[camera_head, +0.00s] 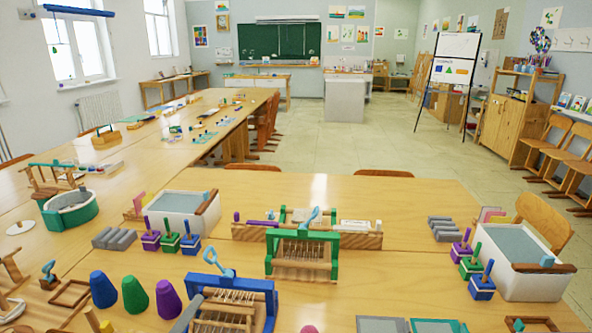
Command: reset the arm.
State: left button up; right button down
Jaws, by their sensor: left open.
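I cannot make out either of my grippers or arms in the head view. The near wooden table (350,199) fills the lower part of the picture and is covered with craft items. A blue loom frame (262,287) stands at the near edge, cut off by the bottom of the picture. A green loom frame (303,235) stands behind it to the right.
Purple (168,300), green (135,295) and blue (103,290) rounded cones stand at front left. White basins stand at left (183,226) and right (525,282). A green tub (70,217) sits far left. An easel (450,72) stands behind.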

pick_arm(q)
jog(key=s+d+f+m+g+h, duration=0.2)
jog(key=s+d+f+m+g, duration=0.5)
jog(key=s+d+m, duration=0.15)
jog(key=s+a+f+m+g+y, duration=0.1)
jog(key=s+f+m+g+y, duration=0.15)
jog(key=s, duration=0.35)
jog(key=s+a+f+m+g+y, duration=0.1)
jog(key=s+g, duration=0.3)
jog(key=s, duration=0.3)
notch_tip(320, 180, down, 24)
jog(key=s+g, duration=0.1)
jog(key=s, duration=0.2)
jog(key=s+a+f+g, duration=0.1)
jog(key=s+a+f, duration=0.1)
jog(key=s+f, duration=1)
jog(key=shift+s+a+m, duration=0.3)
jog(key=shift+s+m, duration=0.1)
jog(key=shift+s, duration=0.75)
